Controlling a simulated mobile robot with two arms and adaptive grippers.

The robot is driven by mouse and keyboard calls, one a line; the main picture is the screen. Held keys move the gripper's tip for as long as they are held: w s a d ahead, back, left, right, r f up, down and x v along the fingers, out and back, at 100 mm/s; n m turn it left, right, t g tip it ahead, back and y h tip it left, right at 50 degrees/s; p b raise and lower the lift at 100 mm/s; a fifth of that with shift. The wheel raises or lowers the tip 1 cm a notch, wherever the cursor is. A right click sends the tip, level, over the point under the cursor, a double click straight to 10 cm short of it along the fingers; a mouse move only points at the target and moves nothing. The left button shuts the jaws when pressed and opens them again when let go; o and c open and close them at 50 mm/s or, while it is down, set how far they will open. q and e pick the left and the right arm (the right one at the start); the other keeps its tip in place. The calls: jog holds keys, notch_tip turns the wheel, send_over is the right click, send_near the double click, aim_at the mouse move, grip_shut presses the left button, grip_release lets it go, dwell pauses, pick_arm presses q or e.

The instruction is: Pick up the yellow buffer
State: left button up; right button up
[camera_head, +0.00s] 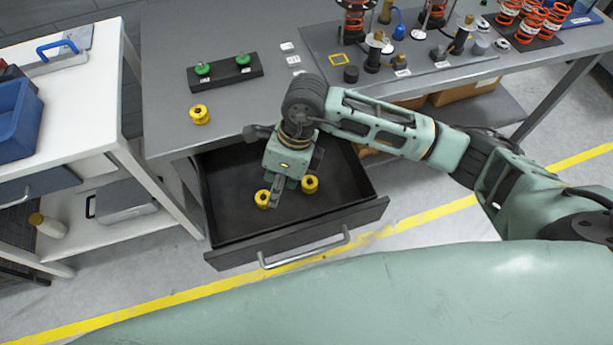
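Three yellow buffers show. One yellow buffer (200,115) sits on the grey table near its front left. Another yellow buffer (262,199) and a third yellow buffer (310,184) lie in the open black drawer (232,222). My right gripper (297,180) points down into the drawer, over the area by these two buffers. Its fingers look spread apart, one near each buffer. Whether a finger touches a buffer cannot be told. My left gripper is not in view.
A black block with green-topped parts (225,73) stands on the table. Shock absorbers and orange springs (530,22) stand at the back right. A white bench with a blue bin (18,120) is at the left. The drawer front has a metal handle (304,248).

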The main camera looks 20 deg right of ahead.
aim_at(309, 182)
jog(key=w+d+h, duration=0.1)
jog(key=d, duration=0.1)
jog(key=w+d+h, duration=0.1)
jog(key=d, duration=0.2)
jog(key=w+d+f+h, duration=0.1)
jog(key=d, duration=0.1)
jog(key=shift+w+d+t, duration=0.15)
jog(key=shift+w+t, duration=0.05)
jog(key=shift+t, duration=0.2)
jog(key=f, duration=0.2)
jog(key=f+p, duration=0.1)
jog(key=f, duration=0.1)
jog(key=f+p, duration=0.1)
jog(key=f, duration=0.1)
jog(key=shift+d, duration=0.4)
jog(key=shift+f, duration=0.65)
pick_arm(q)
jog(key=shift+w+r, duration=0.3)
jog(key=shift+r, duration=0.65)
pick_arm(e)
jog(key=shift+c, duration=0.6)
grip_shut()
